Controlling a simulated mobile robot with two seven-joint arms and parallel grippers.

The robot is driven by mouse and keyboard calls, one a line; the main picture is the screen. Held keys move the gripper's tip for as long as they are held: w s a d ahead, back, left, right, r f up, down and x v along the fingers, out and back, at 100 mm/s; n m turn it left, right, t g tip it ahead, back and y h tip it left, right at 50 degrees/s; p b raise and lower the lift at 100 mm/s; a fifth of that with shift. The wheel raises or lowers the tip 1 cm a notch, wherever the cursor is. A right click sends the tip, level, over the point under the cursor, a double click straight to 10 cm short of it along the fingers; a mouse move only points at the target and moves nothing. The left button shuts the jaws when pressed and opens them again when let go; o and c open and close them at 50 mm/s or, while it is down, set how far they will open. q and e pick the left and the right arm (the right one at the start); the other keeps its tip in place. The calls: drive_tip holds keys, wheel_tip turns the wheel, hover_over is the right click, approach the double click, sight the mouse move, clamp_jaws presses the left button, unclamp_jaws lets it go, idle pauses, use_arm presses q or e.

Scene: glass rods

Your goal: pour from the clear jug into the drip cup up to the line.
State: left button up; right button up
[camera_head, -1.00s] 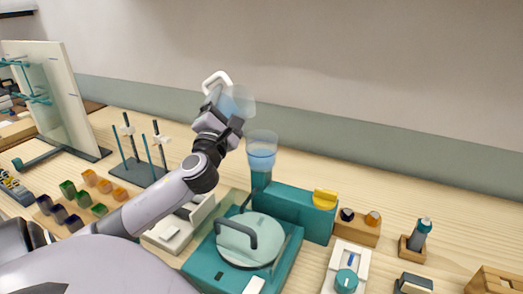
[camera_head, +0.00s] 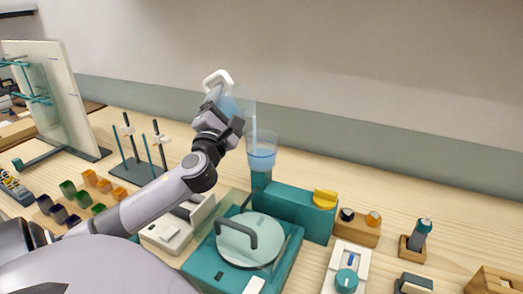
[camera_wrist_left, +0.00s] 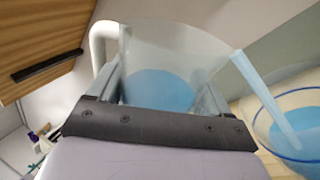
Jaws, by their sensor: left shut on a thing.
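The clear jug (camera_head: 240,100) with a white handle is held tilted to the right above the drip cup. In the left wrist view the jug (camera_wrist_left: 185,50) holds blue liquid, and a blue stream (camera_wrist_left: 262,90) runs from its lip into the cup. The drip cup (camera_head: 262,143) is clear, stands upright on a teal post and holds blue liquid; it also shows in the left wrist view (camera_wrist_left: 298,125). I cannot make out how the level sits against the line. My left gripper (camera_head: 226,108) is shut on the jug. My right gripper is not in view.
A teal machine (camera_head: 295,211) with a yellow knob (camera_head: 325,197) is below the cup. A round-lidded teal box (camera_head: 246,241) is in front. Rod stands (camera_head: 140,165) and coloured blocks (camera_head: 90,180) are on the left. A white dial unit (camera_head: 347,270) is at right.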

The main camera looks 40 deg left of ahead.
use_arm(q)
drive_tip(key=shift+d+r+m+t+h, duration=0.1)
drive_tip(key=shift+r+m+t+h, duration=0.2)
drive_tip(key=shift+m, duration=0.45)
drive_tip(key=shift+d+r+m+t+h, duration=0.1)
drive_tip(key=shift+r+m+t+h, duration=0.2)
drive_tip(key=shift+m, duration=0.45)
idle(1.9)
idle(0.5)
drive_tip(key=n+g, duration=0.1)
drive_tip(key=n, duration=0.1)
drive_tip(key=w+n+g+y, duration=0.1)
drive_tip(key=n, duration=0.2)
drive_tip(key=n+g+y, duration=0.1)
drive_tip(key=n, duration=0.1)
drive_tip(key=shift+w+d+f+n, duration=0.1)
drive_tip(key=shift+w+d+n, duration=0.1)
drive_tip(key=shift+w+n, duration=0.15)
drive_tip(key=n+g, duration=0.1)
drive_tip(key=n, duration=0.2)
drive_tip(key=d+n+g, duration=0.1)
drive_tip(key=n, duration=0.2)
drive_tip(key=shift+f+n+g, duration=0.2)
drive_tip(key=shift+n+g, duration=0.05)
drive_tip(key=shift+g, duration=0.05)
drive_tip(key=s+d+r, duration=0.3)
drive_tip(key=s, duration=0.6)
drive_tip(key=shift+s, duration=0.3)
drive_tip(key=shift+d, duration=0.1)
